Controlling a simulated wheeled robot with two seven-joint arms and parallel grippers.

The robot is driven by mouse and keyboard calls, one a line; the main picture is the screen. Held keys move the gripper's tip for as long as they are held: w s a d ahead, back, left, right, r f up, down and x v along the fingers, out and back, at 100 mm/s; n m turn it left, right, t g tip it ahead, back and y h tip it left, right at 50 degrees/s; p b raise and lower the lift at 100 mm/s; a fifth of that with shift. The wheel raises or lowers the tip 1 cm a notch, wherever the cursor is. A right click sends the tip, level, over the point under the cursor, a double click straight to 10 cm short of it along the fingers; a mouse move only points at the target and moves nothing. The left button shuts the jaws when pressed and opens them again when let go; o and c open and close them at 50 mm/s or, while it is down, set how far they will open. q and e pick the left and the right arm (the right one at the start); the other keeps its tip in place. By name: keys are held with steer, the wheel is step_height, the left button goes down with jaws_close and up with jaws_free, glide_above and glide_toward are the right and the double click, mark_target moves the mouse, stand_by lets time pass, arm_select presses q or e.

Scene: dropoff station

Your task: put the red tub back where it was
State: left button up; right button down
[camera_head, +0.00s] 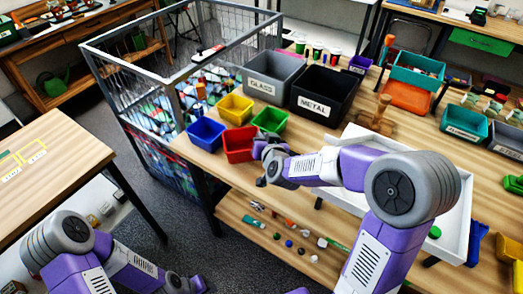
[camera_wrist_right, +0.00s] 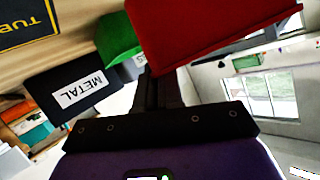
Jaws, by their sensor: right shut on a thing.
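The red tub (camera_head: 239,145) is at the front left edge of the long wooden table, between the blue tub (camera_head: 205,132) and the green tub (camera_head: 270,119). My right gripper (camera_head: 262,148) is at the red tub's right side, shut on it; my wrist hides part of the hold. In the right wrist view the red tub (camera_wrist_right: 210,28) fills the top, at the fingertips (camera_wrist_right: 160,82), with the green tub (camera_wrist_right: 117,40) beside it. I cannot tell whether the red tub touches the table.
A yellow tub (camera_head: 235,106) stands behind. Grey GLASS (camera_head: 262,86) and black METAL (camera_head: 315,108) bins stand further back. A wire cage (camera_head: 140,100) adjoins the table's left end. A white tray (camera_head: 455,215) lies under my right arm.

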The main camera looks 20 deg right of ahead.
steer(key=shift+f+b, duration=0.65)
steer(key=shift+f, duration=1.2)
steer(key=shift+f, duration=0.2)
steer(key=c, duration=1.3)
jaws_free()
steer(key=shift+r, duration=0.1)
